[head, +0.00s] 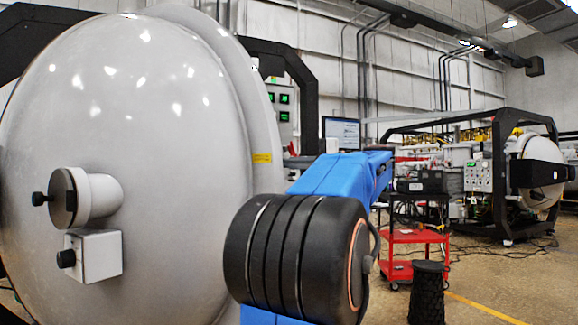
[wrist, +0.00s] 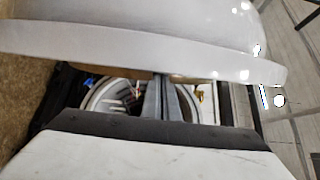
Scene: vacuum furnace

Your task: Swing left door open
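The left door (head: 150,190) is a large pale grey dome filling the left of the head view. A round fitting with a black knob (head: 68,198) and a small box with a black knob (head: 93,256) stick out from its face. My blue arm with its black joint reaches past the door's right edge; my gripper is hidden in the head view. In the wrist view a pale curved rim (wrist: 140,48) crosses the top. My gripper (wrist: 165,100) seems to show as narrow grey bars below this rim; I cannot tell whether they touch it or hold anything.
A red cart (head: 412,240) and a black ribbed stool (head: 427,292) stand on the floor to the right. A second furnace in a black frame (head: 500,180) stands farther back right. A monitor (head: 342,133) is behind my arm. Open floor lies at the lower right.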

